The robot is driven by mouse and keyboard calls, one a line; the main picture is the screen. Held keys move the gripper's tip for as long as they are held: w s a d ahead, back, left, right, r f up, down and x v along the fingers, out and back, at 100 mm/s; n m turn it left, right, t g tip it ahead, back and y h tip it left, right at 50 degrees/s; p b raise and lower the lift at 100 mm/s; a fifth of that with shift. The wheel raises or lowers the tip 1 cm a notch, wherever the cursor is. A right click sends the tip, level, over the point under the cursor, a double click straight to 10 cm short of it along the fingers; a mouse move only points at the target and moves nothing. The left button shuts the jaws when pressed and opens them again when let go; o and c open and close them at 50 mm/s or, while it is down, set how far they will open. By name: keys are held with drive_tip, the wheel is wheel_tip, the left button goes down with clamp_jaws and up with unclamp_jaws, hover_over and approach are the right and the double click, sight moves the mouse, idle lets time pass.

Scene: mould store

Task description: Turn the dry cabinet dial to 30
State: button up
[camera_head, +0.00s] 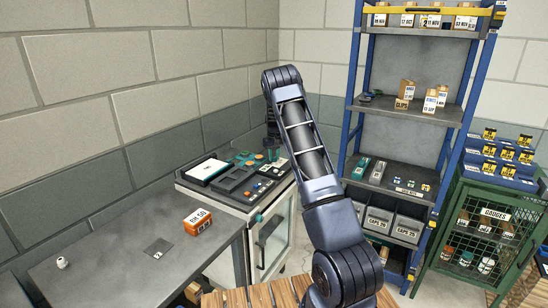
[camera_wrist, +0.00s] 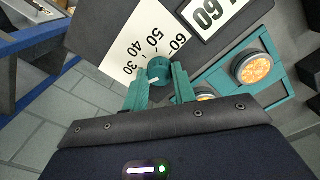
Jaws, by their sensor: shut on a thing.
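The dial (camera_wrist: 158,68) is a round teal knob in the wrist view, beside a white scale plate (camera_wrist: 118,58) marked 30, 40, 50 and 60. My gripper (camera_wrist: 159,78) is shut on the dial, with one teal finger on each side. A small pale mark shows on the knob, but I cannot tell surely which number it points to. A display (camera_wrist: 212,14) beside the scale seems to show 60, partly cut off. In the head view the cabinet (camera_head: 275,240) has a glass door; my arm largely hides the dial and my gripper there.
Round amber lamps (camera_wrist: 254,67) sit on a teal panel right of the dial. A grey bench (camera_head: 130,258) holds an orange box (camera_head: 198,222). A blue shelf rack (camera_head: 405,125) and a green mesh cabinet (camera_head: 480,235) stand to the right.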

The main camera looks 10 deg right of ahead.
sight(274, 158)
drive_tip(key=m, duration=0.4)
drive_tip(key=shift+m, duration=0.7)
drive_tip(key=o, duration=1)
wheel_tip(274, 158, up, 11)
drive_tip(key=shift+f, duration=0.1)
